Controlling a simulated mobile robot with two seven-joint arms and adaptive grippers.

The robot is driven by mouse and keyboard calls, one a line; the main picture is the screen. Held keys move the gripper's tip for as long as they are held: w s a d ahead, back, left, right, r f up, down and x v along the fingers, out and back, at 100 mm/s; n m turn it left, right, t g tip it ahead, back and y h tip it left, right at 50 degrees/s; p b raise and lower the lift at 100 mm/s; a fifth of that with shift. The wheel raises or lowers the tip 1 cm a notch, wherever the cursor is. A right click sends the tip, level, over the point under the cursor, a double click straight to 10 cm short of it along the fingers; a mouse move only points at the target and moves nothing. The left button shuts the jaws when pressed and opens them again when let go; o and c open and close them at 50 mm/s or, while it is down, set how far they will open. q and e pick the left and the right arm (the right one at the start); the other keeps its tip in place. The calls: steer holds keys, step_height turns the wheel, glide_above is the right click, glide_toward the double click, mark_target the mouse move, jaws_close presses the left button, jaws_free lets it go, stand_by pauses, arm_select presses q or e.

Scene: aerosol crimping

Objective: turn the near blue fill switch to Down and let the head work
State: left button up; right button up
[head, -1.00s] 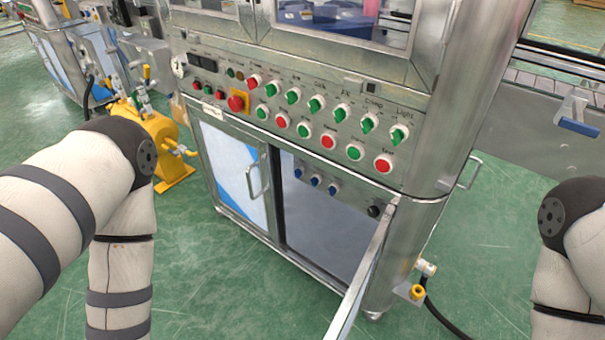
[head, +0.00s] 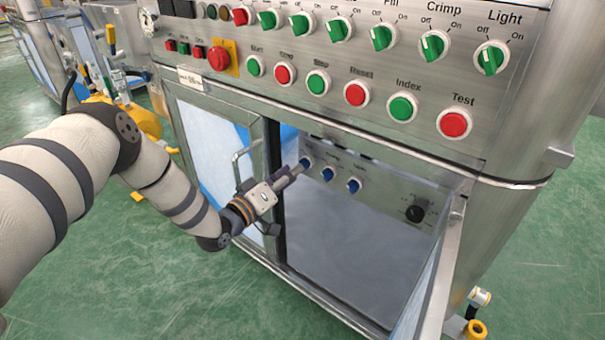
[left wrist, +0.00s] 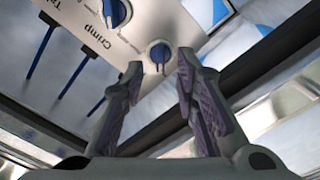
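A row of three small blue switches is on the recessed panel behind the open cabinet door: left (head: 305,163), middle (head: 328,174) and right (head: 354,185). Their labels are too small in the head view to tell which is fill. My left gripper (head: 298,169) points at the left switch, its tips close to it. In the left wrist view my left gripper (left wrist: 160,68) is open, and a blue switch (left wrist: 159,53) shows in the gap, seemingly just beyond the tips. Another blue switch (left wrist: 116,12) is at the top, near the word "Crimp". My right gripper is out of view.
Above is the main panel with green switches (head: 381,38), a red emergency button (head: 218,58) and push buttons. The open door (head: 430,290) stands to the right, and a closed door with a handle (head: 238,165) to the left. A black knob (head: 415,213) sits right of the switches.

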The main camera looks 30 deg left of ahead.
arm_select(q)
steer(key=w, duration=0.3)
steer(key=shift+w+d+b, duration=0.3)
steer(key=shift+b, duration=0.1)
jaws_close()
